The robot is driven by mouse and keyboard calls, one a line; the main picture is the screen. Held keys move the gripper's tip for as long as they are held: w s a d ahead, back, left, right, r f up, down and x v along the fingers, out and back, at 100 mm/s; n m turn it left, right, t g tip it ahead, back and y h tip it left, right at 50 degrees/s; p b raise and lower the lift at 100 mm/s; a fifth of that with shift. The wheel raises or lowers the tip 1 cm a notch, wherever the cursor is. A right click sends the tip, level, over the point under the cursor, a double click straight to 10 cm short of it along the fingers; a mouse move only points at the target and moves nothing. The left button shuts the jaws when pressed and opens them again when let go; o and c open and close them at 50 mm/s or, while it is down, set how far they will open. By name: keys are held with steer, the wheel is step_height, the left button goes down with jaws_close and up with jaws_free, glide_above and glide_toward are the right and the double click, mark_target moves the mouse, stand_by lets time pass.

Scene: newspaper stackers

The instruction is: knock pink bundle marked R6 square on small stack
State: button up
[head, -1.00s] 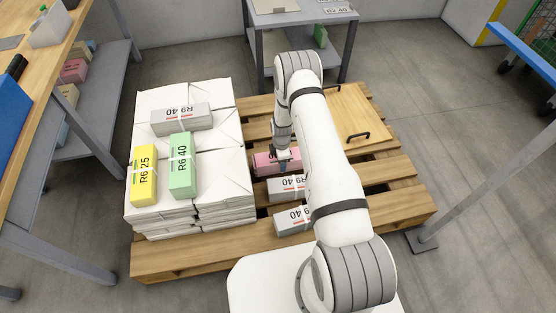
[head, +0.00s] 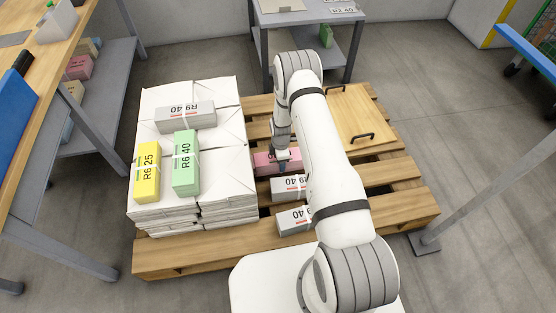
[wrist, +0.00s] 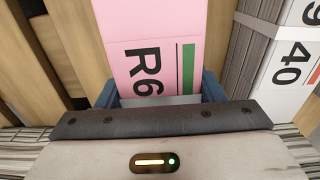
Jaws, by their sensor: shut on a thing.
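The pink bundle (head: 268,164) marked R6 lies on the pallet, right of the large white stack, at the far end of a short row with two grey bundles. My gripper (head: 283,160) comes down over its right part. In the wrist view the pink bundle (wrist: 146,45) shows its R6 mark and a green bar between the two blue fingers of my gripper (wrist: 160,92), which is shut on it. A grey bundle (head: 288,188) marked R9 40 lies close in front of it, and another grey bundle (head: 294,220) lies nearer me. My arm hides their right parts.
The white stack (head: 220,168) carries a grey, a yellow (head: 147,172) and a green bundle (head: 186,163). A wooden board with black handles (head: 362,118) lies on the pallet (head: 200,255) at right. A grey table (head: 305,18) stands behind, a workbench at left.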

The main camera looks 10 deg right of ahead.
steer(key=shift+a+r, duration=0.1)
steer(key=shift+a, duration=0.55)
stand_by(1.0)
steer(key=shift+d, duration=0.15)
steer(key=shift+d+b, duration=0.55)
steer(key=shift+d, duration=1.2)
steer(key=shift+r+p, duration=1.8)
steer(key=shift+r, duration=1.25)
